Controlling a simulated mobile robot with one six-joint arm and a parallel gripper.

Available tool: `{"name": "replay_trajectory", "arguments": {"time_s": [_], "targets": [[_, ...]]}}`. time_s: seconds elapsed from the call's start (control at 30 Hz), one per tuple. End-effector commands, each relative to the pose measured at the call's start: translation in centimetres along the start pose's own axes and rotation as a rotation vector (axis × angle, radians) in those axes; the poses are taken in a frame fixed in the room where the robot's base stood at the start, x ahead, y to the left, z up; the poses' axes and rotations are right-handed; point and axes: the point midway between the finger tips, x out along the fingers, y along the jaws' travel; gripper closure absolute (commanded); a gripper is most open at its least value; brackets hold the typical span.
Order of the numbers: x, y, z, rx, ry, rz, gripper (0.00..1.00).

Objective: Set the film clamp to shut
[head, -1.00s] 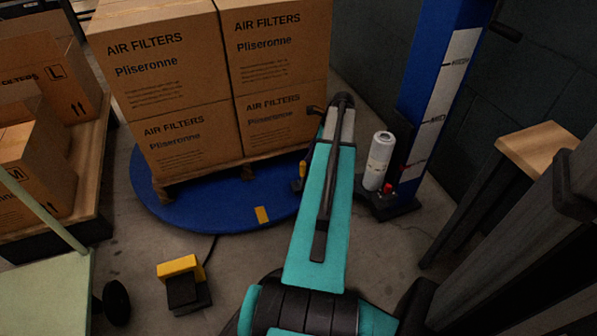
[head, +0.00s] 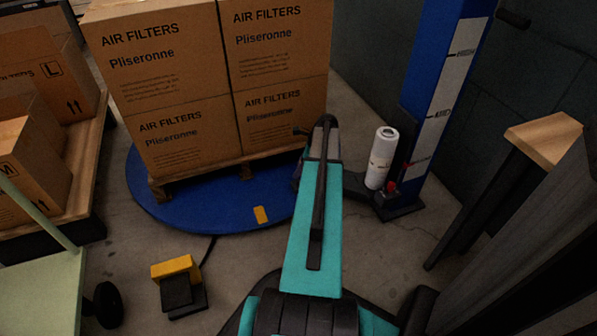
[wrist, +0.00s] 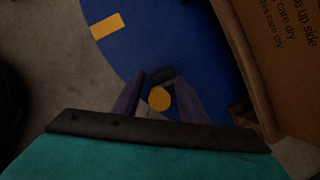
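The film clamp shows in the wrist view as a round yellow knob (wrist: 159,99) with a dark piece (wrist: 162,74) beside it, at the rim of the blue turntable (wrist: 200,55). My gripper (wrist: 156,77) is over it, its two purple fingers spread on either side of the yellow knob. A gap shows between the knob and each finger, so the gripper looks open. In the head view my arm hides the clamp and most of the gripper. I cannot tell whether the clamp is open or shut.
Stacked air filter boxes (head: 170,100) stand on a pallet on the turntable, close by my gripper. A film roll (head: 381,158) and blue mast (head: 430,110) stand to the right. A yellow-and-black pedal (head: 178,285) is on the floor at lower left.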

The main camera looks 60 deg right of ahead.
Motion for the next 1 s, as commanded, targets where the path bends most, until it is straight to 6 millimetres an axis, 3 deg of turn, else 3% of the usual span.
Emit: {"name": "replay_trajectory", "arguments": {"time_s": [0.37,0.4,0.63,1.0], "targets": [[0.52,0.01,0.02,0.0,0.0,0.0,0.61],[0.52,0.01,0.02,0.0,0.0,0.0,0.63],[0.51,0.0,0.01,0.0,0.0,0.0,1.0],[0.26,-0.28,-0.14,0.005,-0.016,0.011,1.0]]}}
